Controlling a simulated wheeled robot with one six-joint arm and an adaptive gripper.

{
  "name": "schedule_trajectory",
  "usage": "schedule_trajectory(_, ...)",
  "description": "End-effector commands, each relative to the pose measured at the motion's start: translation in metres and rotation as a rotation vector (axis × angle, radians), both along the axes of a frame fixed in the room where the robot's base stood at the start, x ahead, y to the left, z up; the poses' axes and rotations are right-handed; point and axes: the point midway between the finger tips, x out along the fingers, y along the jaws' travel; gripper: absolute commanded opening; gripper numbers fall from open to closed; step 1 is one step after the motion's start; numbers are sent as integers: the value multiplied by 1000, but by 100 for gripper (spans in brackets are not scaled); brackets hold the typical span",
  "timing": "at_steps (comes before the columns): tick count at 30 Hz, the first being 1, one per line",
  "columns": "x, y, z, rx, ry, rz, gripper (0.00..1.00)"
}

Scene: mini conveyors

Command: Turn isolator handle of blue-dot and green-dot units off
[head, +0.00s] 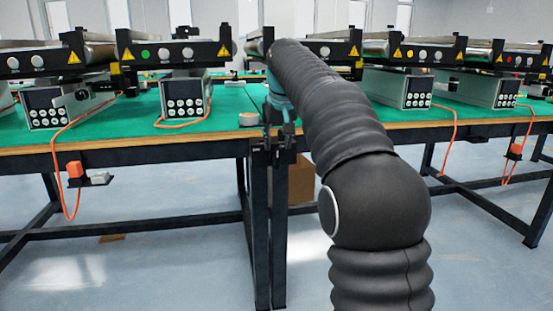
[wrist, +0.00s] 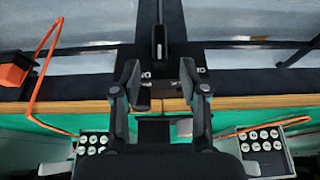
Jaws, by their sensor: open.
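The green dot (head: 145,53) is on the front rail of a conveyor unit at the left in the head view. A control box (head: 184,98) with a dark display and several round buttons stands below it. I see no blue dot; my arm covers part of the rails in the middle. My gripper (wrist: 165,88) is open and empty in the wrist view, its fingers over the table's front edge. In the head view it (head: 279,112) is at the junction of two tables, partly behind my arm. I cannot make out any isolator handle for certain.
Green tables with wooden edges (head: 120,146) run across the view. The floor (head: 170,270) in front is clear.

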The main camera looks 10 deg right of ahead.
Motion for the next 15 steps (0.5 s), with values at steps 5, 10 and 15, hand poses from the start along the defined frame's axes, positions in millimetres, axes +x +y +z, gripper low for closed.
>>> schedule_trajectory(5,11,0,-28,0,3,0,44)
schedule_trajectory(10,16,0,-40,0,1,0,44)
schedule_trajectory(15,18,0,-43,0,1,0,44)
